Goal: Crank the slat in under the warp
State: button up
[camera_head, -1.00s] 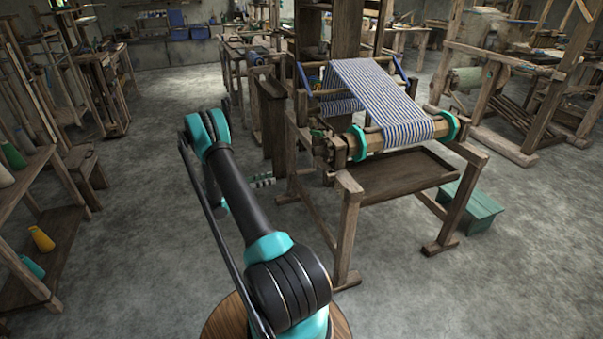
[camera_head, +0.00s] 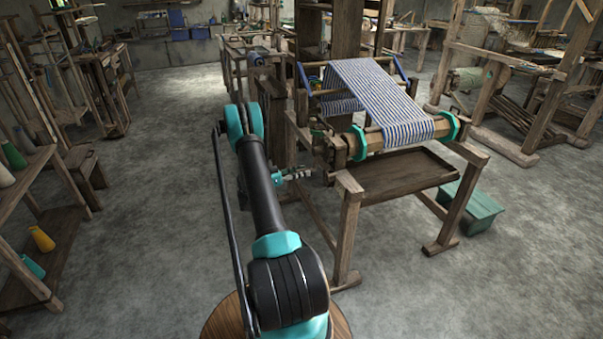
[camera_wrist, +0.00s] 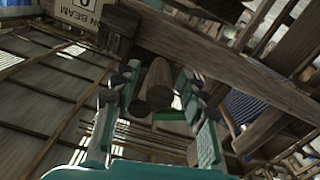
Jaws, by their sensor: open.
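The blue-and-white striped warp (camera_head: 375,92) runs down over the wooden front beam (camera_head: 400,136), which has teal rings near its ends. A round wooden handle (camera_wrist: 157,82), seemingly the crank's, shows end-on in the wrist view. My gripper (camera_head: 308,173) is at the left end of the beam in the head view. In the wrist view my gripper (camera_wrist: 158,88) is open, with one finger on each side of the handle; whether either touches it I cannot tell. I cannot make out the slat.
The loom's left front post (camera_head: 348,225) stands close to my gripper. A dark wooden tray (camera_head: 400,176) is below the beam, and a green stool (camera_head: 474,208) is at the right. A sign (camera_wrist: 82,14) ending "ON BEAM" shows at upper left. The floor left of the loom is clear.

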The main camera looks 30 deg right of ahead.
jog(key=shift+d, duration=0.1)
grip_shut()
jog(key=shift+w, duration=0.1)
dwell(0.6)
